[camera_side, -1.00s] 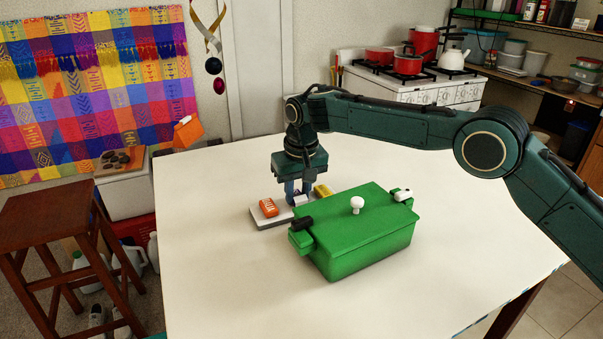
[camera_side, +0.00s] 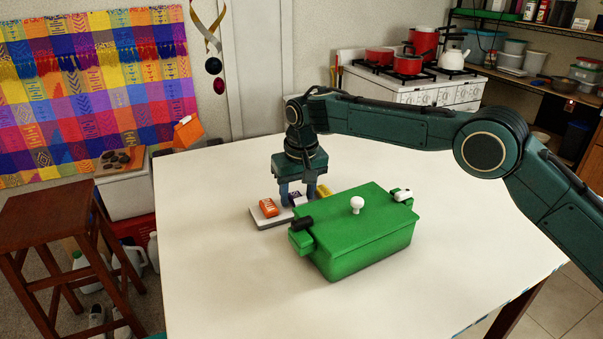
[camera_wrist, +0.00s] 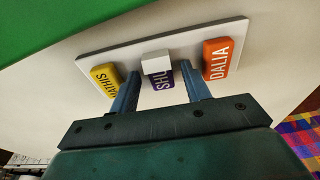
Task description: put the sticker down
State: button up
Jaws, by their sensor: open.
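My gripper (camera_side: 297,200) is open low over a pale board (camera_side: 262,223), its fingers apart. In the wrist view my gripper (camera_wrist: 162,78) has one finger on each side of a purple block marked "SHU" (camera_wrist: 163,80), its last letters hidden. A small white piece (camera_wrist: 156,62), perhaps the sticker, covers the purple block's upper end in that view; I cannot tell if it is stuck on it. An orange block marked "DALIA" (camera_wrist: 222,60) is to the right and a yellow one ending in "ATHIS" (camera_wrist: 106,77) to the left.
A green lidded box (camera_side: 360,245) with a white knob (camera_side: 357,204) and dark and white clasps stands close beside the board, to the right. The white table (camera_side: 215,260) is clear at the left and front.

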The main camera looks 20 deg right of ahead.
aim_at(302, 201)
jog(key=r, duration=0.5)
jog(key=s+r, duration=0.1)
jog(key=r, duration=0.1)
jog(key=shift+r, duration=0.35)
dwell(0.4)
jog(key=shift+s+d+r, duration=0.1)
jog(key=shift+d+r, duration=0.1)
jog(key=shift+r, duration=0.05)
jog(key=s+d+r+t, duration=0.2)
jog(key=s+d+r, duration=1.3)
jog(key=s+d, duration=0.15)
jog(key=s+d+f, duration=0.2)
jog(key=s, duration=0.6)
jog(key=s+d+f+t, duration=0.1)
jog(key=s+d+f, duration=0.1)
jog(key=s, duration=0.7)
jog(key=s+d+f, duration=0.3)
jog(key=s+f, duration=0.1)
jog(key=s, duration=0.5)
jog(key=shift+t, duration=0.4)
